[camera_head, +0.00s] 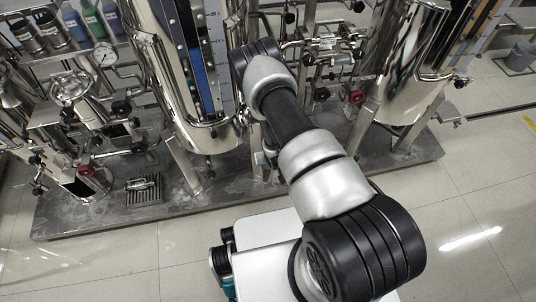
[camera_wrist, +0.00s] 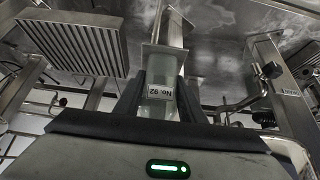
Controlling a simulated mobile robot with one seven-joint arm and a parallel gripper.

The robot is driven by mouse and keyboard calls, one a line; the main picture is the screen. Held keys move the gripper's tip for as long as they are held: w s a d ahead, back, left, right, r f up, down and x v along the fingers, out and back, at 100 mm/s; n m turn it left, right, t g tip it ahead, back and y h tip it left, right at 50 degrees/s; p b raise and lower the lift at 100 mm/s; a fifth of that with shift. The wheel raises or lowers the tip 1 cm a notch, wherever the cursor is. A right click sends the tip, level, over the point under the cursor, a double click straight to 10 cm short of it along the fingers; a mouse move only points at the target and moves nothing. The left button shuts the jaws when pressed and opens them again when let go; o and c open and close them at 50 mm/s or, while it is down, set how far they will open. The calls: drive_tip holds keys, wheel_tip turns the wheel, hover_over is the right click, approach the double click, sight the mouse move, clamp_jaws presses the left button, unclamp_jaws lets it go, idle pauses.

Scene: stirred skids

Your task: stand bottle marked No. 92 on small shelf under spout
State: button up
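In the wrist view, a pale, see-through bottle (camera_wrist: 161,103) with a white label reading No. 92, upside down in the picture, sits between the two dark fingers of my gripper (camera_wrist: 164,92). The fingers lie close along both its sides and appear shut on it. A small square metal plate on a post, likely the small shelf (camera_wrist: 163,50), is right at the bottle's base end. I cannot tell whether they touch. No spout can be made out clearly. In the head view my arm reaches to the skid and my gripper and the bottle are hidden.
A slotted drain grate (camera_wrist: 75,42) lies to one side in the wrist view, with metal legs and valve pipes (camera_wrist: 270,70) on the other. In the head view, steel tanks (camera_head: 410,60), a gauge (camera_head: 104,55) and several bottles (camera_head: 92,20) crowd the skid.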

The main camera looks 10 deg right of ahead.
drive_tip(key=o, duration=0.4)
drive_tip(key=shift+c, duration=0.2)
drive_tip(key=shift+r, duration=0.1)
drive_tip(key=p+v, duration=0.4)
drive_tip(key=v, duration=0.8)
